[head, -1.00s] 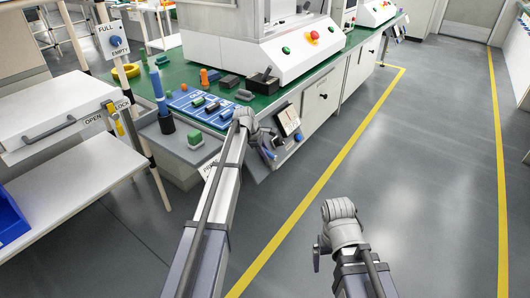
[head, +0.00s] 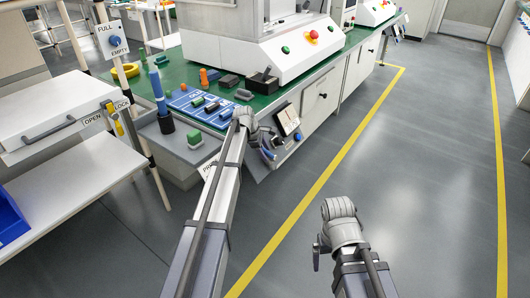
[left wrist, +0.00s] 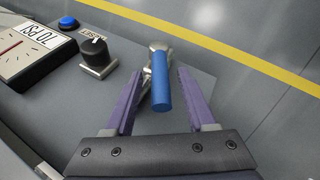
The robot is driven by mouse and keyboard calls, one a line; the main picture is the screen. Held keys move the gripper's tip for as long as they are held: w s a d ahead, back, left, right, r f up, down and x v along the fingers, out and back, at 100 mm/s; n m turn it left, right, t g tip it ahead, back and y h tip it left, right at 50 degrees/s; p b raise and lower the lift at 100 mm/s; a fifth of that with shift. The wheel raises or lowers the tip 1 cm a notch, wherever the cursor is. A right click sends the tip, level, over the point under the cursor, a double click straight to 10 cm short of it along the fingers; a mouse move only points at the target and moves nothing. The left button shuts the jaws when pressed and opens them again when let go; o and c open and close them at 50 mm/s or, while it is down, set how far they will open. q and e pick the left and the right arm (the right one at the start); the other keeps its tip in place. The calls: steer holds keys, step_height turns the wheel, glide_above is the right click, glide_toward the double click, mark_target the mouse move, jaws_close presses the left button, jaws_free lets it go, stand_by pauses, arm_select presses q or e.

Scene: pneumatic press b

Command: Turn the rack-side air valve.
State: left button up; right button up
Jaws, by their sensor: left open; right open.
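A blue cylindrical handle (left wrist: 161,82) on a metal fitting shows in the left wrist view, beside the gauge panel. I take it for the air valve's lever. My left gripper (left wrist: 158,76) is open, with one finger on each side of the handle and a visible gap to each. In the head view my left gripper (head: 266,147) is small and partly hidden by its own arm at the bench's front corner. My right gripper (head: 318,255) is mostly hidden behind its wrist, over the floor, away from the bench.
A gauge (left wrist: 37,45) marked PSI, a black knob (left wrist: 96,57) and a blue button (left wrist: 68,23) sit left of the handle. The green bench (head: 170,82) holds several small blocks. A rack (head: 60,115) with a yellow lever (head: 115,122) stands left. The floor at right is clear.

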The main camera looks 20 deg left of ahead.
arm_select(q)
step_height(320, 180, up, 10)
steer(key=p, duration=0.9)
steer(key=shift+p, duration=0.3)
arm_select(e)
step_height(320, 180, up, 10)
arm_select(q)
steer(key=shift+f, duration=0.1)
arm_select(e)
steer(key=shift+a+f, duration=0.1)
steer(key=shift+f, duration=0.05)
